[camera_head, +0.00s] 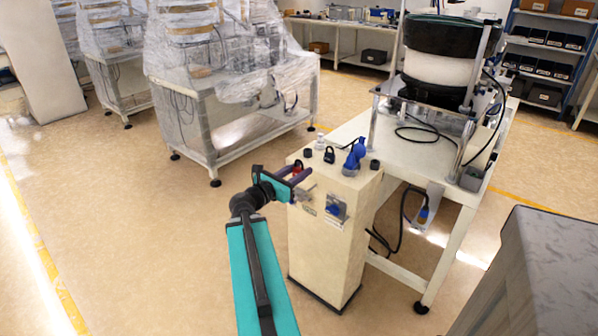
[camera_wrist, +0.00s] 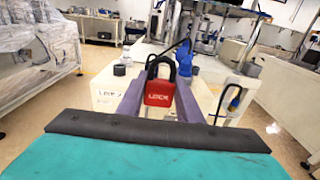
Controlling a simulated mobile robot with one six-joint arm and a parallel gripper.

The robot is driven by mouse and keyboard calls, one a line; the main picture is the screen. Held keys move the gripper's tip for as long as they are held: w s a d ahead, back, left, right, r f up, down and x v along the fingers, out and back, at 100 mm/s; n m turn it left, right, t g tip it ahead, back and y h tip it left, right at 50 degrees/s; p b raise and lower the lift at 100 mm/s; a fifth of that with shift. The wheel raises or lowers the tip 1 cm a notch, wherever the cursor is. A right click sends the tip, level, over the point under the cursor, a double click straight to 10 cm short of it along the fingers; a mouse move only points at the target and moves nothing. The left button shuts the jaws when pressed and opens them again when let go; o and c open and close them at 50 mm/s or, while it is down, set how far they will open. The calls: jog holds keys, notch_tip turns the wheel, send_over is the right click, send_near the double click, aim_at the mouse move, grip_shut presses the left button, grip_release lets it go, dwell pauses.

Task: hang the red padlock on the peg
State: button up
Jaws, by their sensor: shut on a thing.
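The red padlock (camera_wrist: 159,93) has a dark shackle pointing up and white lettering on its face. My gripper (camera_wrist: 159,100) is shut on it, with one grey-purple finger on each side of the body. In the head view my gripper (camera_head: 298,182) is at the upper left front of a cream cabinet (camera_head: 325,250), and a little of the red padlock (camera_head: 297,168) shows between the fingers. A small metal piece (camera_head: 306,193) shows at the cabinet's front face near the fingers; I cannot tell whether it is the peg.
On the cabinet top stand a dark padlock (camera_head: 329,155), a blue device (camera_head: 355,156) and black knobs (camera_head: 375,164). A blue-marked fitting (camera_head: 336,208) is on its front. A feeder table (camera_head: 430,155) adjoins on the right. Open floor (camera_head: 130,240) lies left.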

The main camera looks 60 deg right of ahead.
jog(key=w+a+f+n+t, duration=0.3)
jog(key=w+a+n+t, duration=0.35)
jog(key=w+a, duration=2.05)
jog(key=w+a+n+t+y, duration=0.1)
jog(key=w+a+t, duration=0.1)
jog(key=a, duration=1)
jog(key=w+a+f+n+t+y, duration=0.1)
jog(key=w+a+t, duration=0.2)
jog(key=a, duration=0.9)
jog(key=w+a+n+t+y, duration=0.1)
jog(key=a+t, duration=0.3)
jog(key=a, duration=0.9)
jog(key=shift+w+f+n, duration=0.35)
jog(key=shift+w+n, duration=0.2)
jog(key=shift+w, duration=0.3)
jog(key=shift+d, duration=0.1)
